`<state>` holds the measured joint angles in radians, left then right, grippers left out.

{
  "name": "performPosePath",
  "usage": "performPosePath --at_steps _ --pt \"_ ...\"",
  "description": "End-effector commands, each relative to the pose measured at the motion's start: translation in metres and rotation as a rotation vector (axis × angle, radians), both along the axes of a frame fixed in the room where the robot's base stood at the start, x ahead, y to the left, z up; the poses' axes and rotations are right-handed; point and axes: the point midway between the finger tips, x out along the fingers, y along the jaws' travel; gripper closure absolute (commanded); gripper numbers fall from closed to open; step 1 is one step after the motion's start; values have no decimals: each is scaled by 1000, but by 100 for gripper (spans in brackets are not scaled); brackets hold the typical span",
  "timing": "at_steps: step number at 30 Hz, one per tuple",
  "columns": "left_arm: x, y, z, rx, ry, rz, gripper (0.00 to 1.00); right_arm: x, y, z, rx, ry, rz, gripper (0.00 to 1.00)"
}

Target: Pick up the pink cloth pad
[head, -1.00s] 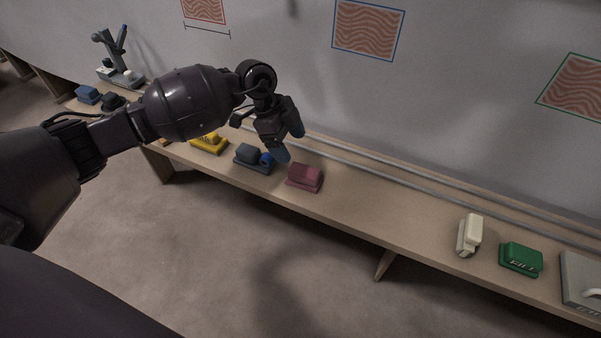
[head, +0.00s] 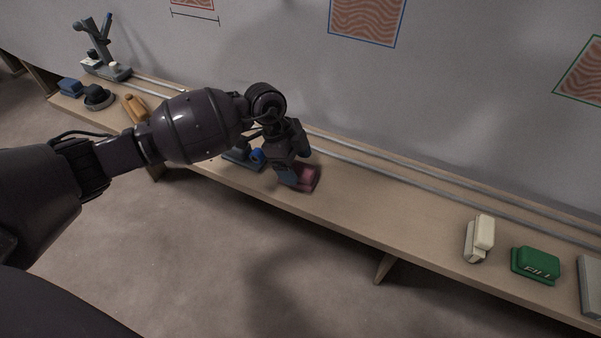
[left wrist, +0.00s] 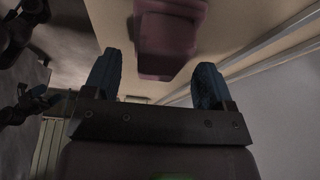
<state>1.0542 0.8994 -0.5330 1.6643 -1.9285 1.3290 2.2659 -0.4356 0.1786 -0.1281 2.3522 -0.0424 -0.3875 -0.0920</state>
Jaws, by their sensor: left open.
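The pink cloth pad (head: 309,178) is a dull pink block on the wooden shelf, partly hidden behind my left gripper in the head view. In the left wrist view the pad (left wrist: 168,38) lies just beyond the fingertips, roughly between their lines. My left gripper (head: 294,166) is open, with blue fingers, close to the pad. In the left wrist view its two fingers (left wrist: 158,72) stand apart with nothing between them. I cannot tell if a finger touches the pad.
A dark blue-grey pad (head: 243,157) sits just left of the pink one. A cream block (head: 480,237) and a green block (head: 536,263) stand farther right on the shelf (head: 400,222). Metal rails (head: 420,188) run along the wall side. The shelf between pink and cream is clear.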

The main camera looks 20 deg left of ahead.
Motion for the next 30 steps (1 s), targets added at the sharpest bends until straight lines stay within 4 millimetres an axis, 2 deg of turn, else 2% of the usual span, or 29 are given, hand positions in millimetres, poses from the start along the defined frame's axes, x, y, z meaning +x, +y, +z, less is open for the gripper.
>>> performPosePath --at_steps 1,2,10,21,30 --pt "-2 -3 -15 0 12 -1 22 1 1 -4 -3 2 9 13" --pt "-2 -4 -17 0 9 -1 22 3 2 -4 -6 -2 13 13" --pt "0 -5 -13 0 -2 0 22 9 3 6 -12 -30 24 13" --pt "0 -5 -14 1 0 0 76 4 2 1 -9 -15 14 13" --pt "0 -5 -9 1 -2 0 76 6 3 3 -4 -20 5 13"
